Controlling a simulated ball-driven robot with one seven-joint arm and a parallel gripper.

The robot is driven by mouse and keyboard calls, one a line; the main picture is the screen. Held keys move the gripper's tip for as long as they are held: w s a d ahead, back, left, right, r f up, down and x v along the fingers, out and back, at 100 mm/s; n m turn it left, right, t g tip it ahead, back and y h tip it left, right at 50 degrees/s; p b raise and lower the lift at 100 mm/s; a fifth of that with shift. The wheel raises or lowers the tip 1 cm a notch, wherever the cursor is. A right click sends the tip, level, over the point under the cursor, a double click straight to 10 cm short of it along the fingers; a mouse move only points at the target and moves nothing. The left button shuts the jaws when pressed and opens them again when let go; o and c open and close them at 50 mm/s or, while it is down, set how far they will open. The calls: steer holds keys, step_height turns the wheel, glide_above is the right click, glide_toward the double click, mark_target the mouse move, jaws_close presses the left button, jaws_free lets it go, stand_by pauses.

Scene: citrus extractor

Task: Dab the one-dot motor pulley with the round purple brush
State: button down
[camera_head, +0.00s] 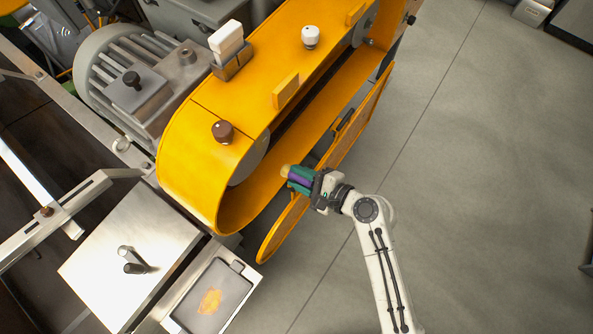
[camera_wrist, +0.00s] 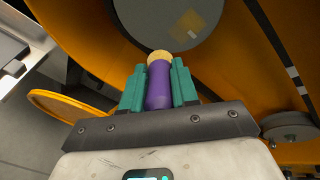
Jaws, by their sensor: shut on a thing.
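My gripper (camera_head: 296,179) is shut on the round purple brush (camera_wrist: 158,86), with a teal finger on each side of it. The brush's pale tan tip (camera_wrist: 160,57) points away from my gripper, towards a grey disc-shaped pulley (camera_wrist: 170,18). In the wrist view the tip overlaps the pulley's lower edge; I cannot tell whether they touch. The pulley (camera_head: 251,160) sits inside the near end of the yellow guard and is partly hidden by it in the head view. Its face carries a faint yellowish patch; I cannot make out any dot mark.
The yellow guard (camera_head: 190,190) curves around the pulley. Its cover (camera_head: 275,240) hangs open beside my gripper. Another grey pulley (camera_head: 366,30) is at the far end. A motor (camera_head: 115,65) stands left; a dark tray (camera_head: 207,302) with an orange smear lies below.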

steer(key=w+a, duration=0.4)
steer(key=a, duration=0.1)
steer(key=shift+w+a, duration=0.15)
steer(key=shift+a, duration=0.15)
steer(key=shift+w+a, duration=0.45)
steer(key=shift+a, duration=0.1)
stand_by(0.9)
steer(key=shift+w+d+r, duration=0.1)
steer(key=shift+w+d, duration=0.4)
steer(key=shift+w, duration=0.15)
steer(key=shift+s+a, duration=0.55)
steer(key=shift+s, duration=0.1)
stand_by(0.4)
